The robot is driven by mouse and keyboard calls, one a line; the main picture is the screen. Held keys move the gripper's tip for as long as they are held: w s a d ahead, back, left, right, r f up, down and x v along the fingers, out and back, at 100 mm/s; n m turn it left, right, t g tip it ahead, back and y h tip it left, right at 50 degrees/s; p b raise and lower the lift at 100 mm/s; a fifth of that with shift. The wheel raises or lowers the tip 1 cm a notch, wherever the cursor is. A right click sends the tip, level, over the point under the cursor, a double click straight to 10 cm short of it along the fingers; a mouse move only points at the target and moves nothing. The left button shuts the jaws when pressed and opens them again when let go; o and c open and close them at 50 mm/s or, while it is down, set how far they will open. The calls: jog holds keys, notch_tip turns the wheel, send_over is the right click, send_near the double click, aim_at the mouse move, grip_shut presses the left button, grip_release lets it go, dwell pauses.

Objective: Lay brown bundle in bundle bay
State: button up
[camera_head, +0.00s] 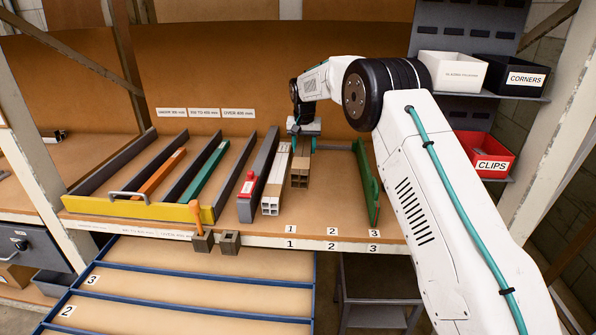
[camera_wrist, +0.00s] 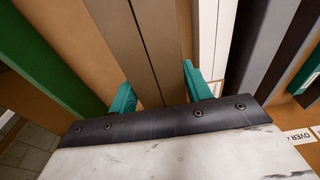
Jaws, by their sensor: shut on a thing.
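The brown bundle (camera_head: 300,172) of square tubes lies lengthwise on or just above the bench, right of a white bundle (camera_head: 273,190). I cannot tell whether it touches the bench. My gripper (camera_head: 303,144) is shut on it near its far part, with one teal finger on each side. In the wrist view the brown bundle (camera_wrist: 148,45) runs away between the teal fingers of my gripper (camera_wrist: 160,92). The bundle bay has no readable name; the bench section (camera_head: 340,200) between the grey divider and the green divider has the numbers 1, 2 and 3 at its front edge.
A grey divider (camera_head: 262,170) with a red clamp-like piece stands left of the white bundle, and a green divider (camera_head: 367,185) stands at right. A yellow-fronted tray (camera_head: 145,210) is at left. Bare bench lies between the brown bundle and the green divider.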

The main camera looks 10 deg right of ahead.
notch_tip(320, 180, down, 9)
jog(key=shift+f, duration=0.1)
dwell(0.4)
jog(key=shift+f, duration=0.15)
jog(key=o, duration=1.5)
jog(key=shift+s, duration=0.1)
